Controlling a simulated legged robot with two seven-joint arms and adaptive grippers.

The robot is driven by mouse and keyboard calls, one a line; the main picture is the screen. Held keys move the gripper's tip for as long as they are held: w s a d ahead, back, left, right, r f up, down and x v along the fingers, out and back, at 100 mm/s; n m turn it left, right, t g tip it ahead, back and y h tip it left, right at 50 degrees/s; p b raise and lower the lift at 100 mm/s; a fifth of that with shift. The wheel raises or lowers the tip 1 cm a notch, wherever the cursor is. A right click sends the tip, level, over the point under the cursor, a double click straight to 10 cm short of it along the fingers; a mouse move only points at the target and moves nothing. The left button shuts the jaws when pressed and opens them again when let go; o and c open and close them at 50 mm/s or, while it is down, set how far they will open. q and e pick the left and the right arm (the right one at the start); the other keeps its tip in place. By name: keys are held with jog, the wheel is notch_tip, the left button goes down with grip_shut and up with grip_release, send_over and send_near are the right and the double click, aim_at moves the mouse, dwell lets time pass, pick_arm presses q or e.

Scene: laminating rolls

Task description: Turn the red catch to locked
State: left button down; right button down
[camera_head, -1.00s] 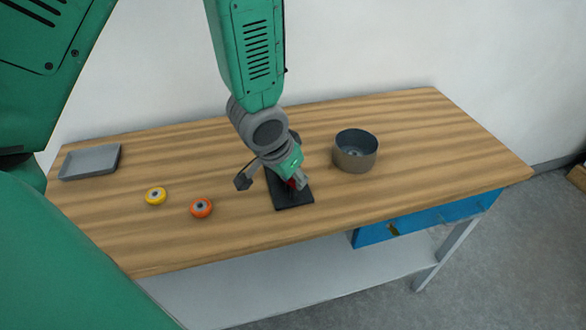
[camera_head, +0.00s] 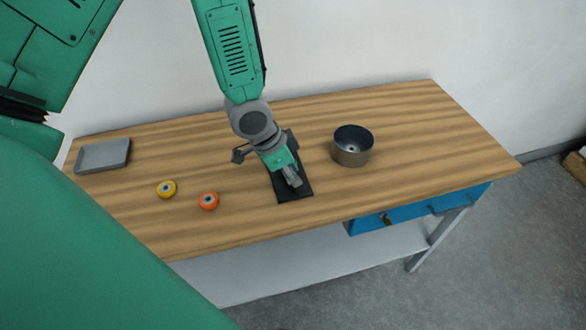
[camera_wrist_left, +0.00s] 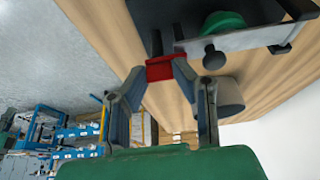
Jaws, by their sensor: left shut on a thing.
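The red catch (camera_wrist_left: 160,69) shows in the left wrist view between the fingertips of my left gripper (camera_wrist_left: 160,74), which is shut on it. It sits by the edge of a dark fixture. In the head view my left gripper (camera_head: 291,178) reaches down over the black base plate (camera_head: 296,193). The catch is hidden behind the gripper there. I cannot read any locked mark. My right gripper is not in view.
A grey round pot (camera_head: 352,147) stands right of the plate. A green disc (camera_wrist_left: 223,22) and dark knob (camera_wrist_left: 213,57) are near the catch.

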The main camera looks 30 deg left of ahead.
pick_arm(q)
jog(key=shift+w, duration=0.15)
jog(key=c, duration=1.3)
grip_release()
jog(key=shift+w, duration=0.1)
jog(key=shift+s+a+r, duration=0.1)
jog(key=shift+s+r, duration=0.1)
jog(key=shift+r, duration=0.1)
jog(key=v, duration=1.1)
jog(key=shift+w+a, duration=0.1)
jog(key=shift+a, duration=0.1)
